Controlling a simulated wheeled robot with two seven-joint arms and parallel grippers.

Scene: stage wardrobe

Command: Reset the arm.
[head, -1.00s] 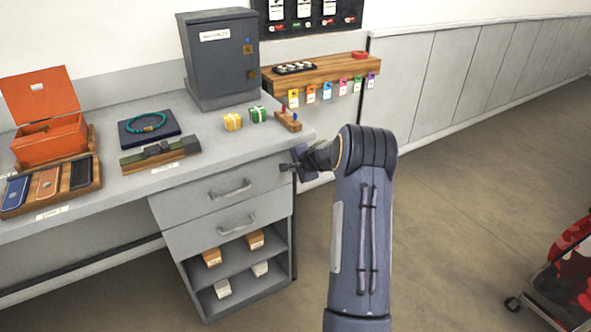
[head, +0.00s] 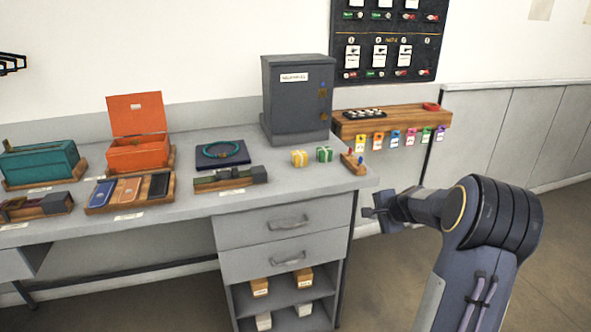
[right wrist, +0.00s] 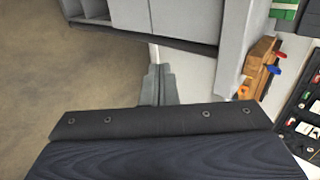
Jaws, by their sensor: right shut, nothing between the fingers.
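My right gripper (head: 372,214) is at the end of my right arm, just off the right front corner of the grey workbench (head: 190,209) and beside its drawers. Its fingers are shut and empty; their tips also show in the right wrist view (right wrist: 158,86). Nothing touches the gripper in either view. My left gripper is not in view.
On the bench are a dark cabinet (head: 297,98), an orange box (head: 138,150), a teal box (head: 40,163), a necklace on a dark pad (head: 222,160), small gift boxes (head: 300,158) and a peg block (head: 353,164). A wooden shelf (head: 395,124) hangs behind. Floor at right is clear.

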